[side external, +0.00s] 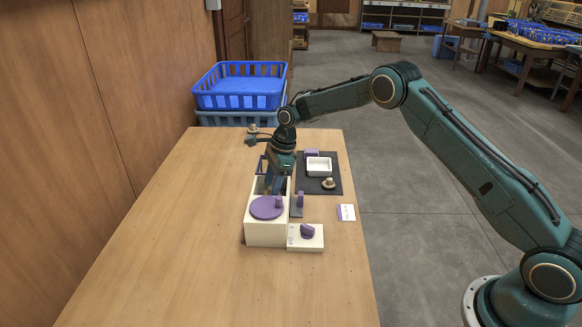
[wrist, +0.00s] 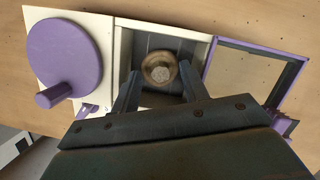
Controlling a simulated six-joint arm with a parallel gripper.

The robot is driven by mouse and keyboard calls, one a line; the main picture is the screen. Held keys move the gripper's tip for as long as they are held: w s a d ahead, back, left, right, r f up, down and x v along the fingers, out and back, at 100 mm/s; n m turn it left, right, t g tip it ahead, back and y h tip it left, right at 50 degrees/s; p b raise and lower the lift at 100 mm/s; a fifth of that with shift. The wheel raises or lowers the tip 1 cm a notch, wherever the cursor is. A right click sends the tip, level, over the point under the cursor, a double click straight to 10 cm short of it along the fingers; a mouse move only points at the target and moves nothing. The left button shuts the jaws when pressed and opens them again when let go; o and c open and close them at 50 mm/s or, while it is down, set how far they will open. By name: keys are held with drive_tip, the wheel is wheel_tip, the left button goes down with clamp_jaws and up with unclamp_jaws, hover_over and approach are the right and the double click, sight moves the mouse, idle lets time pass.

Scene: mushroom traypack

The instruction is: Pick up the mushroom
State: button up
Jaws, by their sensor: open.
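A pale brown mushroom (wrist: 160,72) sits inside the open dark-lined compartment of a cream box (wrist: 122,45); the box also shows in the side external view (side external: 266,232). My gripper (wrist: 159,76) is open, its two fingers reaching into the compartment with one on each side of the mushroom. Whether a finger touches the mushroom cannot be told. In the side external view my gripper (side external: 273,184) points down into the box, and its walls hide the mushroom. Another mushroom (side external: 328,183) stands on the dark mat, and a small mushroom-like thing (side external: 253,129) is at the table's back.
A purple disc with a knob (side external: 267,207) tops the box's front. A purple-framed lid (wrist: 258,68) stands open beside the compartment. A white tray (side external: 319,157) lies on the mat (side external: 334,167). A small unit with a purple knob (side external: 307,232) adjoins the box. The table's left side is clear.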

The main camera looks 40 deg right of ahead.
drive_tip(key=shift+a+f, duration=0.1)
drive_tip(key=shift+f, duration=0.2)
drive_tip(key=c, duration=0.8)
